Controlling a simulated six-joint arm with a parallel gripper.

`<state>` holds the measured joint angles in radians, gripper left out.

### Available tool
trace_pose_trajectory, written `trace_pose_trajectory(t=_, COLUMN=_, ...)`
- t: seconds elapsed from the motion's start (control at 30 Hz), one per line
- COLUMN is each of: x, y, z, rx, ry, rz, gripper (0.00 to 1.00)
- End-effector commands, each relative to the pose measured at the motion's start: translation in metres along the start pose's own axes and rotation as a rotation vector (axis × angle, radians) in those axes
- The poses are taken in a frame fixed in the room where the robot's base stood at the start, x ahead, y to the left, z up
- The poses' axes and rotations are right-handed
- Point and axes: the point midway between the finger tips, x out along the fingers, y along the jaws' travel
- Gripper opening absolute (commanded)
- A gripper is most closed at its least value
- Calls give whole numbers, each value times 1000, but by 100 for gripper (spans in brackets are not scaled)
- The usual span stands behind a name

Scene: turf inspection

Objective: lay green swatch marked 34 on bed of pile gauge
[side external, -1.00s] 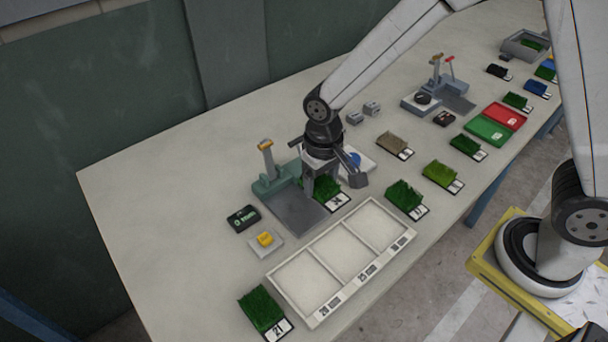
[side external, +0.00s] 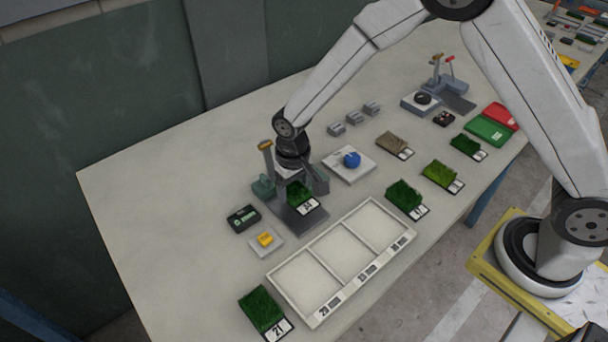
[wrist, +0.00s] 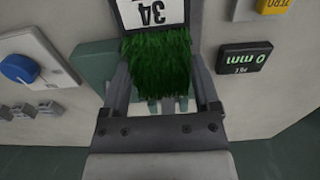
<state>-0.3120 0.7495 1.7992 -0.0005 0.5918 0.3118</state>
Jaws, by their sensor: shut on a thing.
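The green swatch marked 34 (side external: 301,194) is held in my gripper (side external: 298,190), over the grey bed of the pile gauge (side external: 302,222). I cannot tell whether the swatch touches the bed. In the wrist view the swatch (wrist: 157,62) sits between the two fingers of my gripper (wrist: 162,85), its white label reading 34 upside down at the top. The gauge has a teal base and a post with an orange-tan top (side external: 265,146), partly hidden behind my gripper. A dark readout (wrist: 246,60) shows 0 mm.
A yellow button (side external: 265,239) stands left of an empty three-part white tray (side external: 330,226). Swatch 21 (side external: 262,309) lies at the front. A blue knob on a white plate (side external: 349,164) is right of the gauge. More swatches lie along the right, including a green one (side external: 404,196).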

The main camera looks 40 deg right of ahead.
Motion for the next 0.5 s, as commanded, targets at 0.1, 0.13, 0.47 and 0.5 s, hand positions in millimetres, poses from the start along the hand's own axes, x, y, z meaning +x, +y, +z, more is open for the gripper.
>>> trace_pose_trajectory(t=0.1, x=3, y=-1, z=-2, rx=0, ry=-1, rz=0, gripper=25)
trace_pose_trajectory(t=0.13, x=5, y=-1, z=-3, rx=0, ry=-1, rz=0, gripper=25)
trace_pose_trajectory(t=0.47, x=34, y=-1, z=-4, rx=0, ry=-2, rz=2, gripper=25)
trace_pose_trajectory(t=0.5, x=36, y=-1, z=-4, rx=0, ry=-1, rz=1, gripper=25)
